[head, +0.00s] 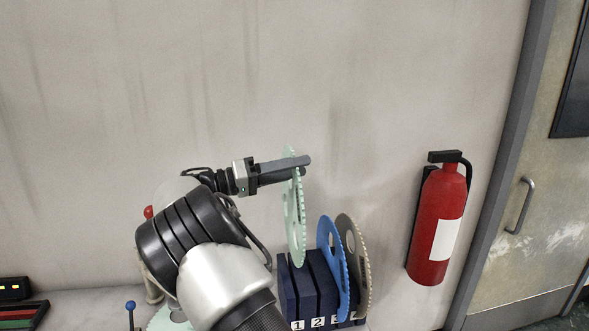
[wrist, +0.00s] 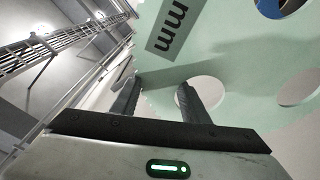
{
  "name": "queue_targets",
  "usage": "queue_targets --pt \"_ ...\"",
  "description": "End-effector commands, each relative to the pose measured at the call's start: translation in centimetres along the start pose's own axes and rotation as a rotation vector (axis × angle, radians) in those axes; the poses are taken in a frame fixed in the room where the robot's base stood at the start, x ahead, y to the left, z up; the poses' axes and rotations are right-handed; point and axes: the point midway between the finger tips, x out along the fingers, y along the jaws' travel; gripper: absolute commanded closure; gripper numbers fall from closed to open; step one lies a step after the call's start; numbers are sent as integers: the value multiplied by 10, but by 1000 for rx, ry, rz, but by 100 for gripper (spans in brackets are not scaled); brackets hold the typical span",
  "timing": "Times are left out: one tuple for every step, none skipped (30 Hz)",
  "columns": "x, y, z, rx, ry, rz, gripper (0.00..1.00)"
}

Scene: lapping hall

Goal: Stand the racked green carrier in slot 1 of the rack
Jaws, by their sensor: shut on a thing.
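My gripper (head: 299,164) is shut on the upper rim of a pale green toothed carrier (head: 294,215). The carrier hangs upright, nearly edge-on in the head view. In the wrist view the green carrier (wrist: 225,60), with round holes and a dark "mm" label, fills the upper right beside my fingers (wrist: 160,90). The dark blue rack (head: 287,292) stands below, with white number labels 1 and 2 readable. The carrier's lower edge appears at the rack's top near slots 1 and 2. I cannot tell whether it has entered a slot.
A blue carrier (head: 331,265) and a grey carrier (head: 356,260) stand in the rack's right slots. Another pale green disc (head: 162,321) lies at lower left, partly behind my arm. A red fire extinguisher (head: 437,225) hangs on the wall at right.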

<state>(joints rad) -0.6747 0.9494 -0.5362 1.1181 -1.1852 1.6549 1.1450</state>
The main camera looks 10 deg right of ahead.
Motion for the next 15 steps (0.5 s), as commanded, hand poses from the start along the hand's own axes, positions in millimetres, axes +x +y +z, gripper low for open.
queue_targets --pt "0 1 -1 6 2 2 100" --pt "0 1 -1 6 2 2 100" --pt "0 0 0 7 2 2 100" --pt "0 0 0 8 2 3 100" --pt "0 0 0 8 2 3 100" --pt "0 -3 3 7 2 3 100" --pt "0 -4 4 7 1 3 100" --pt "-1 -6 6 7 1 3 100" --pt "-1 -8 8 7 1 3 100" --pt "-1 -10 10 7 1 3 100" --pt "-2 -12 12 7 1 3 100" --pt "-2 -15 15 7 2 3 100" --pt "-2 -17 16 7 2 3 100" --pt "-2 -19 18 7 2 3 100" --pt "-3 -22 21 7 2 3 100"
